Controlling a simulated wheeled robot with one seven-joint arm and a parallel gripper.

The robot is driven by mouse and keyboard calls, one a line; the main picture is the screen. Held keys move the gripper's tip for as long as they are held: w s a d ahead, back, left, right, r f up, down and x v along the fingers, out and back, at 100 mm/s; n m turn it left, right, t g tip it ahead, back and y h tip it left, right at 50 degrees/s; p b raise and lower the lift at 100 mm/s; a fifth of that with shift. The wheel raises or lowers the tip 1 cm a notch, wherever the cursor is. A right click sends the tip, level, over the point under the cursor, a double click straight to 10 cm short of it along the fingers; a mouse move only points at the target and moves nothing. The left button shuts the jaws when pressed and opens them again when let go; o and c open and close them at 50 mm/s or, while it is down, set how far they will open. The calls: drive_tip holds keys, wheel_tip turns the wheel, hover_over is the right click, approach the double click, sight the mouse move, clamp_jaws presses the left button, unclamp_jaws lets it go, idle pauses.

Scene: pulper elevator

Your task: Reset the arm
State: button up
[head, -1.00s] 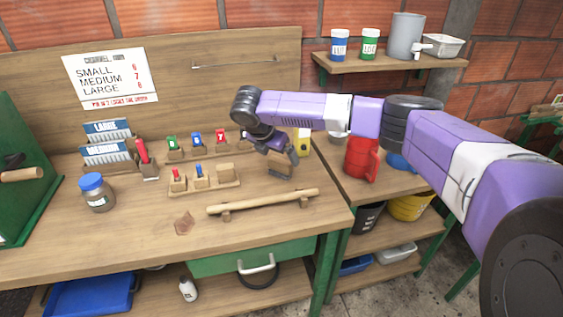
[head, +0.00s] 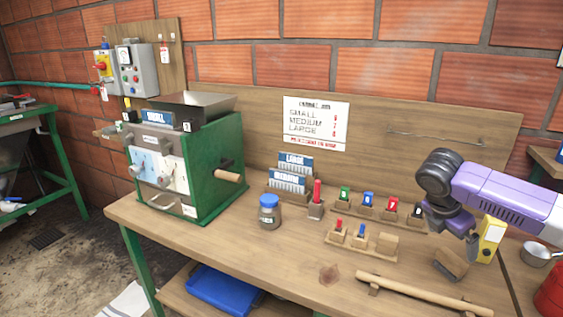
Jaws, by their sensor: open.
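My purple arm comes in from the right edge of the head view. Its dark wrist bends down, and my gripper (head: 455,233) hangs at the bench's right end. It is open and looks empty. A wooden block (head: 451,262) stands just below it, and a yellow object (head: 489,239) is close on its right. The fingertips are small and partly hidden by the wrist, so I cannot tell whether they touch the block.
The workbench (head: 200,245) holds a green machine (head: 215,165), a blue-lidded jar (head: 269,213), small racks with coloured tags (head: 378,207) and a wooden bar (head: 420,293). The bench's front middle is mostly clear.

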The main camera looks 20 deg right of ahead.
drive_tip(key=w+a+r+m+t+y, duration=0.25)
drive_tip(key=w+a+t, duration=0.25)
drive_tip(key=w+a, duration=0.35)
drive_tip(key=w+a+r+m+t+y, duration=0.1)
drive_tip(key=w+a+r+t, duration=0.2)
drive_tip(key=w+a+t, duration=0.45)
drive_tip(key=w+a+r+m+t+y, duration=0.1)
drive_tip(key=a+r+m+t+y, duration=0.4)
drive_tip(key=a, duration=0.6)
drive_tip(key=w+a+r+m+t+y, duration=0.1)
drive_tip(key=a+r+m+t, duration=0.15)
drive_tip(key=a+r, duration=0.6)
drive_tip(key=s+a+f+m+g+h, duration=0.1)
drive_tip(key=s+f, duration=0.7)
drive_tip(key=s, duration=0.8)
drive_tip(key=s+a+f+m+g+h, duration=0.1)
drive_tip(key=s+f, duration=0.7)
drive_tip(key=s, duration=0.8)
drive_tip(key=s+a+f+m+g+h, duration=0.1)
drive_tip(key=s+a+f+m, duration=0.3)
drive_tip(key=s, duration=1.2)
wheel_tip(320, 180, down, 5)
drive_tip(key=shift+a+r+g, duration=0.2)
drive_tip(key=shift+a+g, duration=0.25)
drive_tip(key=shift+g, duration=0.35)
